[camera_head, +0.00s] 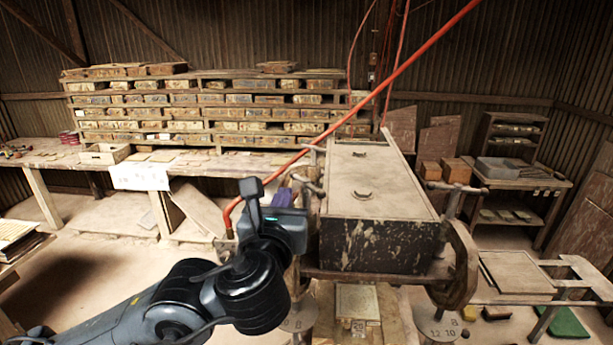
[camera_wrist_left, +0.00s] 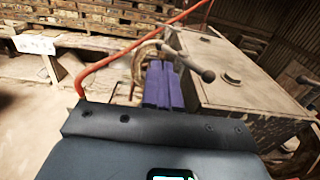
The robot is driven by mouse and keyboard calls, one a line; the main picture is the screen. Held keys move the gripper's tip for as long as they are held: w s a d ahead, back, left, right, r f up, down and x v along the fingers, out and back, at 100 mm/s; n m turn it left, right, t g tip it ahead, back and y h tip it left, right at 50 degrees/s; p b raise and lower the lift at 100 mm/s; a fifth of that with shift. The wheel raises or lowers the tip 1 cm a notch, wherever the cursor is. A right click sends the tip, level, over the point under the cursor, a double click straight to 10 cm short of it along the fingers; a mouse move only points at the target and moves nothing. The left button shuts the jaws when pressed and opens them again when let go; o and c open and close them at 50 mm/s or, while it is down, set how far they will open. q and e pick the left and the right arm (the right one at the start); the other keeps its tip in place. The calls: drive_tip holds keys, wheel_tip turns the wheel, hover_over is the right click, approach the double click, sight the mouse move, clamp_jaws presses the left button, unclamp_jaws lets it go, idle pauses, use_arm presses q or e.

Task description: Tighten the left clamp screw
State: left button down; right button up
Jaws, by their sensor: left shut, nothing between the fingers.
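The tile press is a long box with a pale lid (camera_head: 375,190) and a dark, paint-flecked front. The left clamp screw (camera_head: 308,186) stands at the box's left edge, with a bar handle on top. In the left wrist view its handle (camera_wrist_left: 190,65) ends in a dark knob, just beyond and to the right of my fingers. My left gripper (camera_head: 283,197) has purple fingers, which are shut and empty beside the clamp screw. They also show in the left wrist view (camera_wrist_left: 162,84). Whether they touch the handle I cannot tell. My right gripper is not in view.
The right clamp screw (camera_head: 456,187) stands at the box's right edge. A red hose (camera_head: 400,72) runs diagonally down behind my left gripper. A workbench (camera_head: 55,155) and tile-filled shelving (camera_head: 210,110) stand behind. A side table (camera_head: 515,283) is at the right.

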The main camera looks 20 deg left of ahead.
use_arm(q)
drive_tip(key=shift+s+d+p, duration=0.2)
drive_tip(key=shift+s+p, duration=0.05)
drive_tip(key=shift+s, duration=0.65)
drive_tip(key=shift+s+d+p, duration=0.15)
drive_tip(key=shift+s+p, duration=0.15)
drive_tip(key=shift+s, duration=0.65)
drive_tip(key=shift+s+d+p, duration=0.2)
drive_tip(key=shift+s+p, duration=0.05)
drive_tip(key=shift+s, duration=0.65)
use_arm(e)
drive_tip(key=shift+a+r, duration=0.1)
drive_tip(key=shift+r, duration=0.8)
